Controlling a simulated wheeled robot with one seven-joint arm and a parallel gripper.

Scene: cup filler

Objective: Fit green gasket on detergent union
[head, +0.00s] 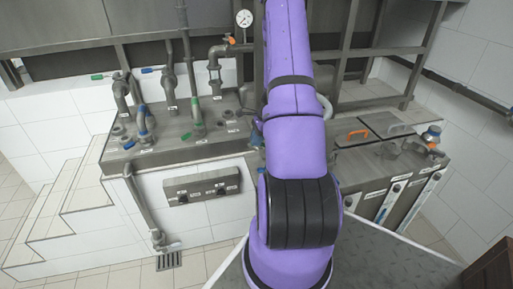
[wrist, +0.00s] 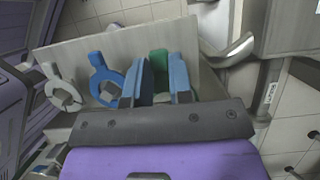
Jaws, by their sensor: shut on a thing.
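My gripper (wrist: 163,78) has blue fingers and is shut on the green gasket (wrist: 159,58) in the wrist view. Only part of the green gasket shows between the fingers. A pale grey panel (wrist: 190,40) stands right behind it; I cannot tell whether the gasket touches it or a peg. In the head view my purple arm hides the gasket and most of the gripper. I cannot pick out the detergent union among the pipe fittings, as the labels are too small to read.
A blue gasket (wrist: 103,88) and a cream gasket (wrist: 57,95) sit left of my gripper, each around a grey peg. The steel counter (head: 165,148) carries several pipes and valves. An orange handle (head: 357,134) is on the right-hand unit.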

